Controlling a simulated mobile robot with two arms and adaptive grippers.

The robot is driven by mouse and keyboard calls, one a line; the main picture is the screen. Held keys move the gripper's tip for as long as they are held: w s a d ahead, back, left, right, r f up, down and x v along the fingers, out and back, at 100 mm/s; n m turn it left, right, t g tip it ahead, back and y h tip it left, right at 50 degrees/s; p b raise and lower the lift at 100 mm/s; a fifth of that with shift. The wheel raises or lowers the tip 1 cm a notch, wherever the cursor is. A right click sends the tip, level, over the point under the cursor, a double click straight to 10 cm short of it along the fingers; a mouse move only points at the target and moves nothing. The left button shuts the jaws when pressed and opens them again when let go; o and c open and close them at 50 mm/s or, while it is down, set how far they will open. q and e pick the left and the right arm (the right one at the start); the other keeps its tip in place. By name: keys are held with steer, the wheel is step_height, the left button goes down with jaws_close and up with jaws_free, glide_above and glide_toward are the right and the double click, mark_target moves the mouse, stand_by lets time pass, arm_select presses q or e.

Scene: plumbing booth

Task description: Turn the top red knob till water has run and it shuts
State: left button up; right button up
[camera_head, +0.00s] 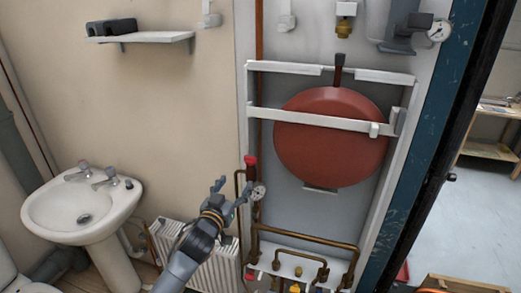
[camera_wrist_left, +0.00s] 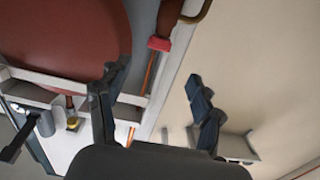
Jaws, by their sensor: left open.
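The top red knob (camera_head: 251,160) sits on the upright pipe at the left side of the boiler frame. It also shows in the left wrist view (camera_wrist_left: 159,43), beyond and roughly between my fingertips. My left gripper (camera_head: 231,185) is open and empty, below and left of the knob in the head view, apart from it. Both fingers (camera_wrist_left: 155,76) are spread in the left wrist view. No running water shows. My right gripper is in neither view.
A red tank (camera_head: 330,150) hangs behind white bars. Copper pipes (camera_head: 305,240) run below it. A sink (camera_head: 80,207) and a white radiator (camera_head: 215,268) stand to the left.

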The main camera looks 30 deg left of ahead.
mark_target(250, 158)
arm_select(q)
steer(key=p+x, duration=0.1)
steer(key=x, duration=0.3)
steer(key=r+p+x, duration=0.1)
steer(key=x, duration=0.3)
steer(key=p+x, duration=0.2)
steer(key=x, duration=0.2)
steer(key=shift+w+a+r, duration=0.15)
steer(key=shift+w+r, duration=0.1)
steer(key=shift+w, duration=0.1)
steer(key=shift+w+a+f, duration=0.1)
steer(key=shift+w+a, duration=0.05)
steer(key=shift+w, duration=0.55)
